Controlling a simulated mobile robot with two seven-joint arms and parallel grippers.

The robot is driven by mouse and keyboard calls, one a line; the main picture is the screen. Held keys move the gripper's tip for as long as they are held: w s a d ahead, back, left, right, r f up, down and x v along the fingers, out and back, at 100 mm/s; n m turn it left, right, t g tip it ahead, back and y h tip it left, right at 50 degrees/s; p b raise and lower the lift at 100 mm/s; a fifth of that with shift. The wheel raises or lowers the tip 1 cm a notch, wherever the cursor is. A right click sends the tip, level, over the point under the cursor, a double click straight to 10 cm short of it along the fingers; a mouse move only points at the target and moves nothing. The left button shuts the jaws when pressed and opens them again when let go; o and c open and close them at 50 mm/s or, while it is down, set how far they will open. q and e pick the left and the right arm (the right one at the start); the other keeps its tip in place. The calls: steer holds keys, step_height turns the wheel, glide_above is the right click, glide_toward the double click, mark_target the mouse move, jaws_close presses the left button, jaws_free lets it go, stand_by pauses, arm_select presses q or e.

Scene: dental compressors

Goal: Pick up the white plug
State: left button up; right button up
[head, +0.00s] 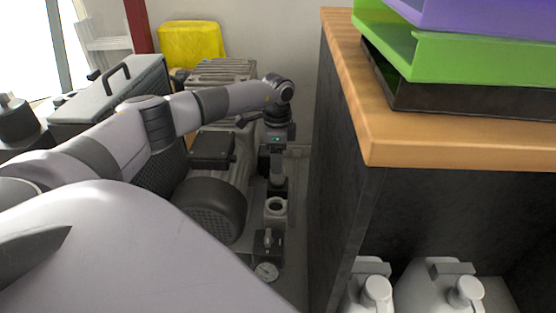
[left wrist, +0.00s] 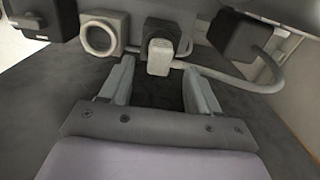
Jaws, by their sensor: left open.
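The white plug (left wrist: 160,57) shows in the left wrist view at the top centre, just beyond and between my left gripper's fingertips. A dark part sits on it at its upper end. My left gripper (left wrist: 160,78) is open, one finger at each side, with nothing visible between them. In the head view my left gripper (head: 277,160) reaches down in the narrow gap beside the compressor; I cannot make out the plug there. My right gripper is not in view.
A grey cable (left wrist: 232,77) curves right of the plug, near a dark box (left wrist: 240,36). A round pale ring fitting (left wrist: 99,37) is left of it. In the head view a dark cabinet (head: 335,190) with a wooden top (head: 400,145) bounds the gap on the right.

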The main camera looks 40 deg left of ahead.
mark_target(278, 176)
arm_select(q)
steer(key=shift+f+b, duration=0.5)
steer(key=shift+f, duration=1.05)
jaws_close()
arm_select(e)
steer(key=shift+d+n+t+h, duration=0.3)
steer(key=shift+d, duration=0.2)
